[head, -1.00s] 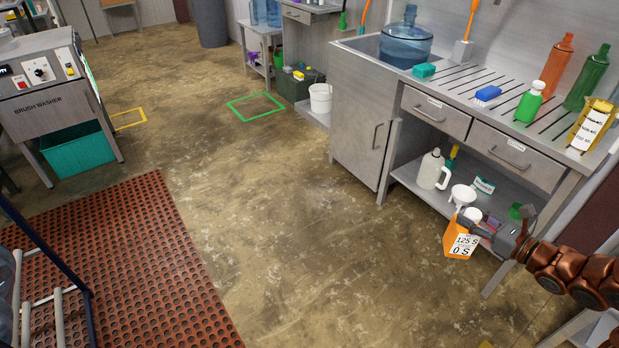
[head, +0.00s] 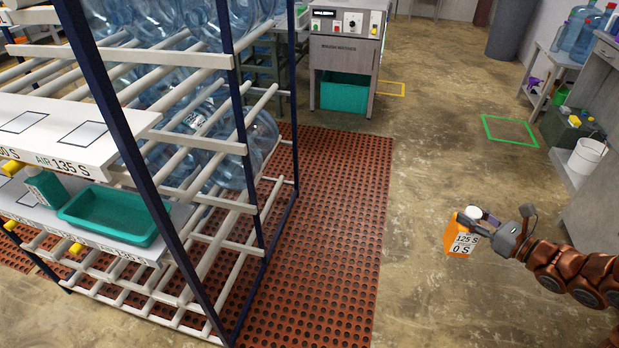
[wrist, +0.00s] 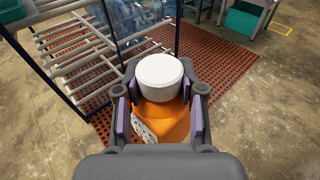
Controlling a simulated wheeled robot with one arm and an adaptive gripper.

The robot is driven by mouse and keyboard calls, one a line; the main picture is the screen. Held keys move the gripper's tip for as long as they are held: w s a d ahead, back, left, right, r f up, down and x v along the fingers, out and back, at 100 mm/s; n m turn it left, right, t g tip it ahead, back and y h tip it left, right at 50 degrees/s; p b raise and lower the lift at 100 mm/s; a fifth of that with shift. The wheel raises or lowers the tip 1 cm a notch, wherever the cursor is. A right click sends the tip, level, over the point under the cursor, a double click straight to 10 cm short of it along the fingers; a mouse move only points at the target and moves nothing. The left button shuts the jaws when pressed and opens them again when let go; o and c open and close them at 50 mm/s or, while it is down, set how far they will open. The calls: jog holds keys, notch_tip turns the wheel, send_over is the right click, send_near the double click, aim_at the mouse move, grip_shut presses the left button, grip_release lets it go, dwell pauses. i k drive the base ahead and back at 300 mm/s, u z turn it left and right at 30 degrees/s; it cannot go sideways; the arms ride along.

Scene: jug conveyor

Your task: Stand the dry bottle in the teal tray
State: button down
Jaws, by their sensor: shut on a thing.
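My gripper (head: 501,236) is shut on an orange bottle (head: 451,238) with a white cap and a white label reading "125 S" and "0 S". It holds the bottle upright in the air above the floor, at the right of the head view. In the wrist view the white cap (wrist: 160,77) and orange body (wrist: 165,122) show between the two fingers. The teal tray (head: 109,215) lies on a shelf at the left of the head view, well apart from my gripper. It looks empty. A teal bottle (head: 46,188) stands beside it on the same shelf.
A rack (head: 219,145) of large blue jugs stands at the left, its dark posts in front of the tray's right side. An upper shelf marked "AIR 135 S" (head: 80,135) overhangs partly. A red perforated mat (head: 335,215) and open floor lie between rack and gripper.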

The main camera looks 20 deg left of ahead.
aim_at(142, 226)
jog(key=u, duration=2.75)
jog(key=i, duration=0.1)
